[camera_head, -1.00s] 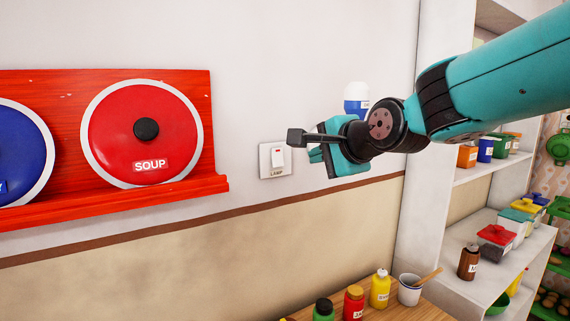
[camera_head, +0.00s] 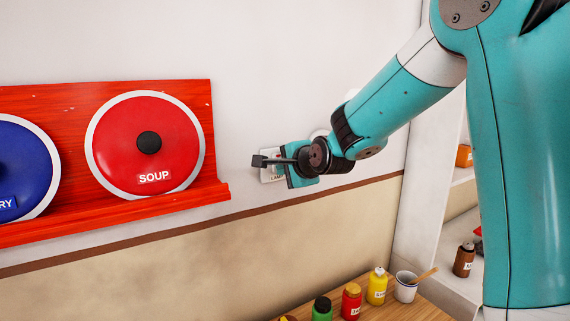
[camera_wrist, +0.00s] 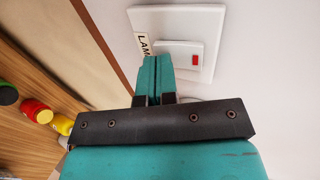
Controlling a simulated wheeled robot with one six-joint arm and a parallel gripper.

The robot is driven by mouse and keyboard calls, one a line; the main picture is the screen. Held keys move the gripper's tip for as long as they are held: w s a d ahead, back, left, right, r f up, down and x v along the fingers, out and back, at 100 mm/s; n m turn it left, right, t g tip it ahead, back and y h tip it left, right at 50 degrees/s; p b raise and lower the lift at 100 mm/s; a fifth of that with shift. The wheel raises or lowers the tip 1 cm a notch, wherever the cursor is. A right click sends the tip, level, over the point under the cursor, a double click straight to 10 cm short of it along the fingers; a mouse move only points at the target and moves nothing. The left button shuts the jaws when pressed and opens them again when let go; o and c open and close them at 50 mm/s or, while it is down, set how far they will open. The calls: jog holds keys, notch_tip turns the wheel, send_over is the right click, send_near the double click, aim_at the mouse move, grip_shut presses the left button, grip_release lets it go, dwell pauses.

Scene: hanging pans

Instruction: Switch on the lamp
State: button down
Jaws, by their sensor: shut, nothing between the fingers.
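The lamp switch (camera_wrist: 180,55) is a white rocker with a red mark on a white wall plate (camera_wrist: 205,15). A label reading "LAM" shows on the plate in the wrist view. In the head view the switch plate (camera_head: 268,166) is mostly hidden behind my gripper (camera_head: 290,178). In the wrist view my gripper (camera_wrist: 158,75) is shut and empty. Its fingertips overlap the edge of the plate beside the rocker, on the label side. I cannot tell whether they touch it.
A red rack (camera_head: 190,195) with a red "SOUP" lid (camera_head: 170,120) and a blue lid (camera_head: 20,165) hangs left of the switch. Below is a wooden table (camera_head: 400,312) with several jars and a white cup (camera_head: 405,290). White shelves (camera_head: 425,210) stand right.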

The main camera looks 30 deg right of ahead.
dwell(0.3)
jog(key=shift+w+t+b, duration=0.2)
jog(key=shift+t+b, duration=0.1)
jog(key=shift+b, duration=0.65)
jog(key=shift+r+p, duration=0.5)
jog(key=shift+r, duration=0.35)
